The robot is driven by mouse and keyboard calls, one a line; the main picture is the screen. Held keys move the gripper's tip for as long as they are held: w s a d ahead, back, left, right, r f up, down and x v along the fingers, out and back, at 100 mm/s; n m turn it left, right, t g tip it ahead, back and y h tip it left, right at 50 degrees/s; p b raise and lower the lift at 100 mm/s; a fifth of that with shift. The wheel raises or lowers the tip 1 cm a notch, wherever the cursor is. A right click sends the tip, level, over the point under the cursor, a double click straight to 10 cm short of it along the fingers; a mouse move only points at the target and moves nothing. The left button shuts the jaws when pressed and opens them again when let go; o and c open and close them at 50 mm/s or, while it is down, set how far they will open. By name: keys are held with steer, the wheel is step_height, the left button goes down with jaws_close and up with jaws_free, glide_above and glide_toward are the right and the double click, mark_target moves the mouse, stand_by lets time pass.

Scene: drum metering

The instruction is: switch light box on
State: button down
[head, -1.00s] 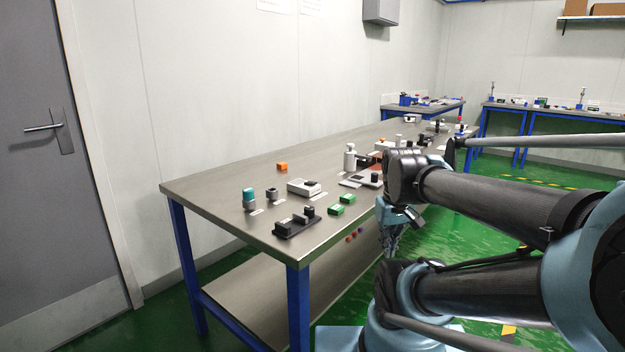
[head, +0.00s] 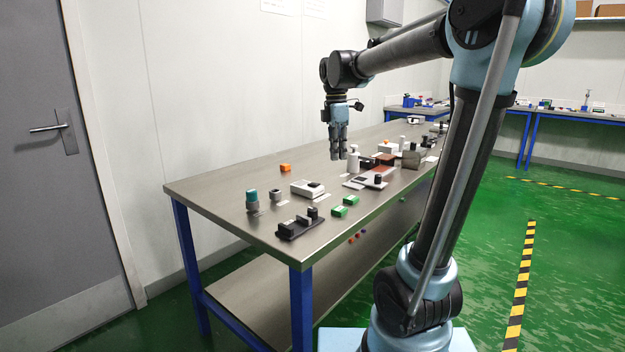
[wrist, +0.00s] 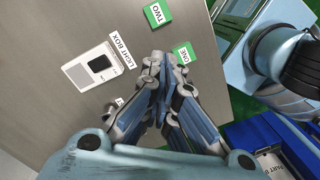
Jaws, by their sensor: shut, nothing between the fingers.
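The light box (wrist: 92,68) is a white box with a dark square on its top, lying on the table left of my fingers in the wrist view. A printed "LIGHT BOX" label (wrist: 122,50) lies beside it. In the head view the light box (head: 307,188) appears as the low white box on the near half of the table. My gripper (head: 337,157) is shut and empty, pointing down above the table, to the right of the light box and apart from it. In the wrist view my gripper (wrist: 164,62) shows its fingers together. I cannot tell the switch's state.
Green blocks marked TWO (wrist: 157,14) and ONE (wrist: 184,53) lie near the table's front edge. A black fixture (head: 300,226), a teal-topped cylinder (head: 251,200) and an orange block (head: 285,168) stand nearby. A white bottle (head: 353,160) stands close to my fingers in the head view.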

mark_target(314, 184)
steer(key=w+a+r+n, duration=0.3)
steer(key=w+a+n, duration=0.45)
steer(key=a, duration=0.25)
steer(key=shift+g+h, duration=0.3)
steer(key=shift+g, duration=0.1)
steer(key=f, duration=0.4)
steer(key=d+f, duration=0.1)
steer(key=f, duration=0.4)
steer(key=s+f, duration=0.1)
steer(key=f, duration=0.4)
steer(key=shift+d, duration=0.3)
steer(key=shift+a, duration=0.1)
